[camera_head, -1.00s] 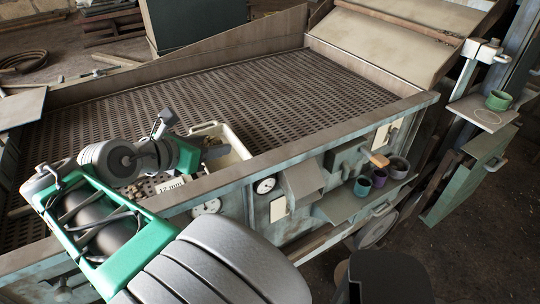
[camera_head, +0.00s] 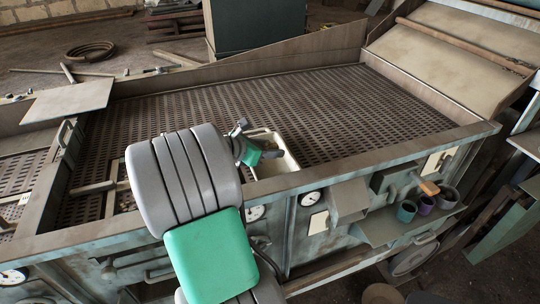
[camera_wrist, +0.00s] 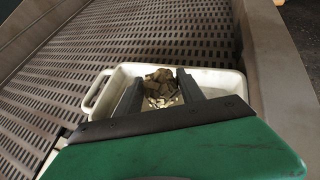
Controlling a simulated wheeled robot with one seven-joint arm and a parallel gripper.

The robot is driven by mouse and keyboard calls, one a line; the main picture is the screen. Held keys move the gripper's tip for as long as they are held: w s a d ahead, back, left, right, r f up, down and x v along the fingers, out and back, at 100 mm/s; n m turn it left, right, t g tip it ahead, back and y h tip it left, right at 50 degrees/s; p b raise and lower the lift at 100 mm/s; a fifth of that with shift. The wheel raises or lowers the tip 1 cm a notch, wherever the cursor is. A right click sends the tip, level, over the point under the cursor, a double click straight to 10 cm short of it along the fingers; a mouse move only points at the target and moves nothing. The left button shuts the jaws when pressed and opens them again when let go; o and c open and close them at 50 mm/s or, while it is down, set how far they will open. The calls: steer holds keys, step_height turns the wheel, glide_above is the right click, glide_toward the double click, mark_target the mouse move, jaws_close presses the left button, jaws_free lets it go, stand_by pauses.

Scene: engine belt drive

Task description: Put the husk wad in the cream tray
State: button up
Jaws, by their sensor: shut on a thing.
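The cream tray (camera_wrist: 218,80) rests on the perforated deck. It also shows in the head view (camera_head: 288,162), partly hidden by my arm. My gripper (camera_wrist: 160,82) is over the tray in the wrist view, its two dark fingers pointing into it. A brown, crumbly husk wad (camera_wrist: 158,76) shows between the fingertips, and the gripper is shut on it. Small pale and brown bits lie below it in the tray, so the wad's lower edge is hard to separate from them. In the head view my gripper (camera_head: 243,140) is at the tray's left end and the wad is hidden.
The perforated deck (camera_head: 330,105) is clear behind and right of the tray. A raised metal rim (camera_head: 380,150) runs along its front. Gauges and several small cups (camera_head: 406,211) are on the front panel and its shelf. A flat plate (camera_head: 70,100) lies at the left.

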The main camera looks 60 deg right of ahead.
steer(key=shift+f+p, duration=0.35)
steer(key=shift+f, duration=1.3)
steer(key=shift+f, duration=0.1)
steer(key=o, duration=1.3)
steer(key=shift+o, duration=0.2)
steer(key=shift+w+a+r, duration=0.15)
steer(key=shift+w+r, duration=0.05)
steer(key=shift+r, duration=0.05)
steer(key=b+v, duration=0.1)
steer(key=v, duration=1)
steer(key=shift+a, duration=0.3)
